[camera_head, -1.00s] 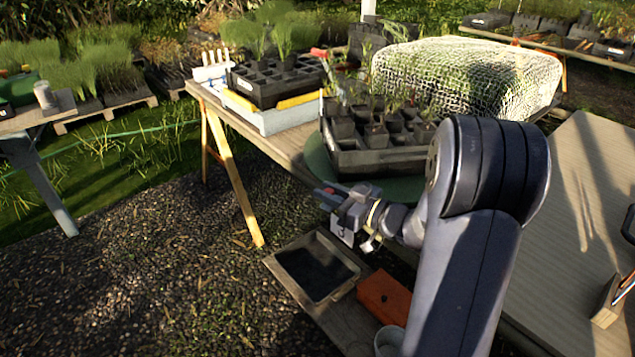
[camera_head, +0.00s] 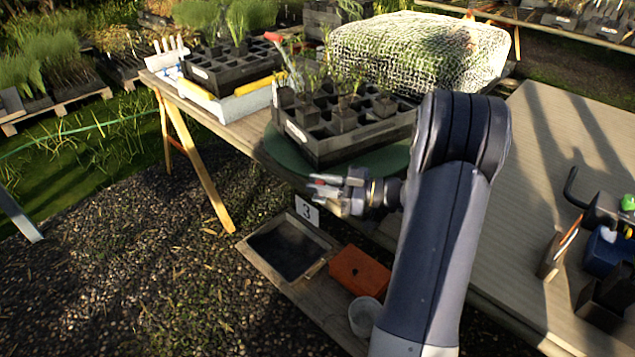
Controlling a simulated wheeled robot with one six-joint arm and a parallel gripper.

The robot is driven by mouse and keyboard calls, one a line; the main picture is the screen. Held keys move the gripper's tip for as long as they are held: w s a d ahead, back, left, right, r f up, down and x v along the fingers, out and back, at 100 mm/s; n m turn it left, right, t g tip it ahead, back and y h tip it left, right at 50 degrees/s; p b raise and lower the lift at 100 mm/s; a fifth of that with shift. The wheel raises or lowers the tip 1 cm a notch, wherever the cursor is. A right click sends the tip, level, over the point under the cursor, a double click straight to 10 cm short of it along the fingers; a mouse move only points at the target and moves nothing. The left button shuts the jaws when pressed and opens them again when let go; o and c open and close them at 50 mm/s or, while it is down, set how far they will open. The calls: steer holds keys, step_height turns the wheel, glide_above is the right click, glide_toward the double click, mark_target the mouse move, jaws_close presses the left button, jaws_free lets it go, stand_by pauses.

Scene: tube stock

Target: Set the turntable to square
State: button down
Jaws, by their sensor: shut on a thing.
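The turntable (camera_head: 392,161) is a green round disc on the table, partly hidden by the tray and my arm. A black tray (camera_head: 345,150) of square pots and seedlings stands on it. The tray's sides are somewhat askew to the table's edge. My gripper (camera_head: 322,185) is at the turntable's near rim, below the tray's front corner, and is shut on the rim there. Its fingers are small, and the exact contact is hard to see.
A netted mound (camera_head: 420,50) stands behind the tray. Another seedling tray (camera_head: 225,68) sits at the left of the table (camera_head: 155,83). A low shelf with a black bin (camera_head: 287,250), orange box (camera_head: 358,272) and white pot (camera_head: 364,315) is below. Tools stand on the right bench (camera_head: 545,130).

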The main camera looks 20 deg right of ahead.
steer(key=c, duration=1.3)
jaws_free()
step_height(320, 180, up, 10)
steer(key=p, duration=0.2)
steer(key=shift+p, duration=0.3)
steer(key=shift+c, duration=0.4)
